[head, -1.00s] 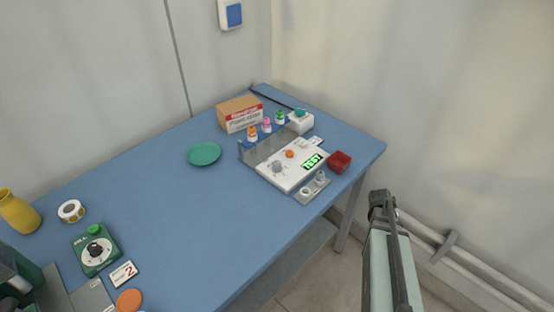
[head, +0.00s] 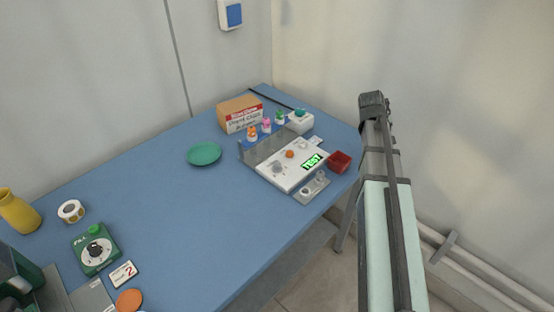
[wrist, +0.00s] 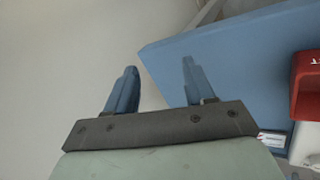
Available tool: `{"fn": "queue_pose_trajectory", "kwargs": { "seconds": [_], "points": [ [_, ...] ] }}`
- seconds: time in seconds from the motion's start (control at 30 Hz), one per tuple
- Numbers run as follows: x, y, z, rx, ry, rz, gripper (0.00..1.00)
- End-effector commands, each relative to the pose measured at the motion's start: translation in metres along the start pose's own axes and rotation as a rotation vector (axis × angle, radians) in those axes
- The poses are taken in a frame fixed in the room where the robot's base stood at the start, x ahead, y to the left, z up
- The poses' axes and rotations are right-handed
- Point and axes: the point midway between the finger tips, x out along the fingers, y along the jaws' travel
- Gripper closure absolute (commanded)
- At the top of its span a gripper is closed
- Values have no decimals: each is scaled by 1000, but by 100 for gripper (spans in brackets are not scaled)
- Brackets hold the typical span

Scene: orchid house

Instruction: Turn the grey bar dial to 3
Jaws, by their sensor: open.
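A grey knob (head: 278,168), which looks like the grey bar dial, sits on the left part of a white device (head: 290,180) at the right end of the blue table. Its bar and scale marks are too small to read. An orange knob (head: 290,154) is beside it, and a lit green display (head: 312,161) seems to read "TEST". In the wrist view my gripper (wrist: 160,68) is open and empty, its two blue-grey fingers apart. It is off the table's edge, with the dial out of that view. In the head view my arm rises at the right, apart from the device.
A red block (head: 339,161) stands right of the device and shows in the wrist view (wrist: 306,88). A grey holder (head: 313,187) lies in front; a clear rack with small bottles (head: 266,127) and a carton (head: 239,114) stand behind. The table's middle (head: 200,220) is clear.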

Motion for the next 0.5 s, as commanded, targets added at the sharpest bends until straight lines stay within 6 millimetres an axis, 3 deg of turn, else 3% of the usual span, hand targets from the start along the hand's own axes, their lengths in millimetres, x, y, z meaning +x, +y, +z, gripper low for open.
{"fn": "queue_pose_trajectory", "kwargs": {
  "seconds": [0.03,0.2,0.5],
  "points": [
    [-20,-17,-18,-94,14,-34,47],
    [-82,-76,-58,-426,61,-156,47],
    [-198,-181,-97,-1039,199,-347,47]
  ]
}}
